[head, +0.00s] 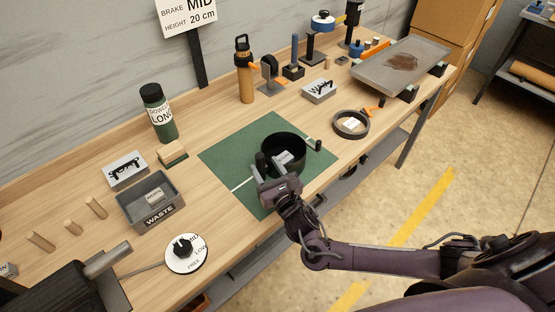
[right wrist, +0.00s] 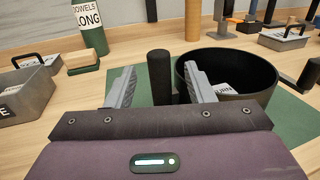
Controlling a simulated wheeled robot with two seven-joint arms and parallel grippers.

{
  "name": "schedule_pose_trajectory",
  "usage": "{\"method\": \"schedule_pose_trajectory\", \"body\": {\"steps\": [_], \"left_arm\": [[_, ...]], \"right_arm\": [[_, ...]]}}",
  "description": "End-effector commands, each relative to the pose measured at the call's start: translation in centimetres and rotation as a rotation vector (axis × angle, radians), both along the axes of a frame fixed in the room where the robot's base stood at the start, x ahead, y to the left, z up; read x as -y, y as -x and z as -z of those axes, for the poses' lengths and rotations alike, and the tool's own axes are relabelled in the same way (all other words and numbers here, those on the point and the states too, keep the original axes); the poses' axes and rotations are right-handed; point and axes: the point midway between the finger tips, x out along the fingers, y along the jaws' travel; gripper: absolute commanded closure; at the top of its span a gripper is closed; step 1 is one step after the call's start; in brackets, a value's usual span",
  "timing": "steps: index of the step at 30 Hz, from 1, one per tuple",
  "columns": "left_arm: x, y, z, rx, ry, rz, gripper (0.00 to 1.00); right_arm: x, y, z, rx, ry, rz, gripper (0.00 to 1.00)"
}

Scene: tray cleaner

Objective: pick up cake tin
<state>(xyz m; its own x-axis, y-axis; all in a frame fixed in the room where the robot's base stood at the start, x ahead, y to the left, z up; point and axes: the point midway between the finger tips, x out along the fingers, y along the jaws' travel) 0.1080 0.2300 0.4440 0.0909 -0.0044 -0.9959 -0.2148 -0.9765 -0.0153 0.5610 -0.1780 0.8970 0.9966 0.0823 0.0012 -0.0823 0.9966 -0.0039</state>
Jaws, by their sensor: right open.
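The cake tin (head: 297,145) is a black round pan on a green mat (head: 231,150), with a dark upright post at its left and another at its right. It also shows at the right in the right wrist view (right wrist: 252,62), with a white label inside. My right gripper (head: 268,172) is open at the tin's near left side. In the right wrist view the dark post (right wrist: 160,78) stands between the two grey fingers (right wrist: 161,70), with gaps beside it. The right finger overlaps the tin's wall in that view; I cannot tell whether it touches. My left gripper is not in view.
A grey WASTE bin (head: 178,187) and a round dial (head: 187,254) stand to the left. A green bottle (head: 158,113) and an orange bottle (head: 245,75) stand behind. The mat's left part is clear.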

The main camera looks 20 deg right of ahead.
Motion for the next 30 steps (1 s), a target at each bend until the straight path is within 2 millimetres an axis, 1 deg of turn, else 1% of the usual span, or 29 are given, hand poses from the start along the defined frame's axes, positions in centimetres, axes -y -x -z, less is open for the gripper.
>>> {"method": "schedule_pose_trajectory", "body": {"steps": [1,3,7,11,16,17,27,28,30], "left_arm": [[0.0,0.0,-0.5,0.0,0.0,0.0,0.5],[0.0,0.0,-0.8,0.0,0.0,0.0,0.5],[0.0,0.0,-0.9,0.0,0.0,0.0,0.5],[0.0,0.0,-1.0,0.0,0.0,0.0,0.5],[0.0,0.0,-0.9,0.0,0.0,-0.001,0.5],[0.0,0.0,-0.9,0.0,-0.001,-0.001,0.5],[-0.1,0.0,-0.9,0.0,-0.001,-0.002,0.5],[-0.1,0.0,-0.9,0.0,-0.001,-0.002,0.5],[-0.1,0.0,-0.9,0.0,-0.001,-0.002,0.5]], "right_arm": [[-0.1,-0.9,-0.4,0.003,-0.001,0.002,0.52],[-0.3,-2.0,-0.4,0.002,0.0,0.001,0.52],[-0.4,-3.6,-0.2,0.0,-0.002,0.001,0.52],[-0.5,-4.2,-0.1,-0.001,-0.003,0.0,0.52],[-0.5,-4.2,0.0,-0.002,-0.003,0.0,0.52],[-0.5,-4.2,0.0,-0.001,-0.003,0.0,0.53],[-0.5,-4.2,0.0,-0.002,-0.003,0.0,0.97],[-0.5,-4.2,0.0,-0.002,-0.003,0.0,1.0],[-0.5,-4.2,0.0,-0.002,-0.003,0.0,1.0]]}}
